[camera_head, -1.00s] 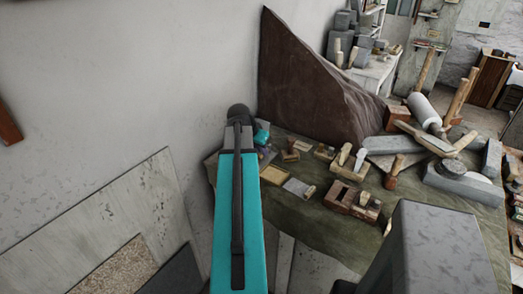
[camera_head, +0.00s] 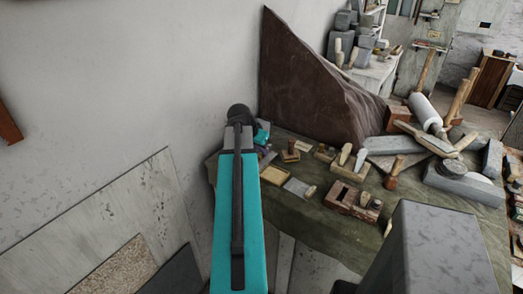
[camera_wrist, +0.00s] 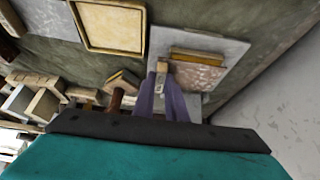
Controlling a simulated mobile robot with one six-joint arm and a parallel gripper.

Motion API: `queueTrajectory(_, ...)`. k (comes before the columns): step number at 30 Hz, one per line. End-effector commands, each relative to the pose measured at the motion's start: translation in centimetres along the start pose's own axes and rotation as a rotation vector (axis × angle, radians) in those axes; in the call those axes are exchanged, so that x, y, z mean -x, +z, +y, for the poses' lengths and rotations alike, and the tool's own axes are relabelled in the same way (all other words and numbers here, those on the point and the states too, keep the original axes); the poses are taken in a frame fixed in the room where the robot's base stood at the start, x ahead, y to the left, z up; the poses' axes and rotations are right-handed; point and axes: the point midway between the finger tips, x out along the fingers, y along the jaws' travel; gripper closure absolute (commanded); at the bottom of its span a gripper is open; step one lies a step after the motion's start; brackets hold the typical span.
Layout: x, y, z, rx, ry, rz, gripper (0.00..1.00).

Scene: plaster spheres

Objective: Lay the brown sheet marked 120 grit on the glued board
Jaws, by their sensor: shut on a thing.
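In the wrist view my gripper (camera_wrist: 160,82) has its purple fingers close together on a small pale tab with dark marks too small to read. The tab seems to belong to a mottled pinkish-brown sheet (camera_wrist: 200,77), just right of the fingertips. The sheet is over or on a grey board (camera_wrist: 226,50); I cannot tell whether they touch. A yellow-brown strip (camera_wrist: 197,55) lies along the sheet's far edge.
A tan board with a wooden frame (camera_head: 298,187) lies on the green-covered table (camera_head: 310,218), and in the wrist view (camera_wrist: 112,27) it is left of the grey board. Wooden blocks and tools (camera_head: 352,200) stand to the right. A wall (camera_head: 130,80) borders the left.

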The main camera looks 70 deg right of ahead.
Motion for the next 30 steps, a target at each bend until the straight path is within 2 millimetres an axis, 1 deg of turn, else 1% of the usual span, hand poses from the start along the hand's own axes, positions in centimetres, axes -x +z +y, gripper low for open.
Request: queueTrajectory(30, -1.1, 0.6, 0.1, -0.001, 0.001, 0.000, 1.00)
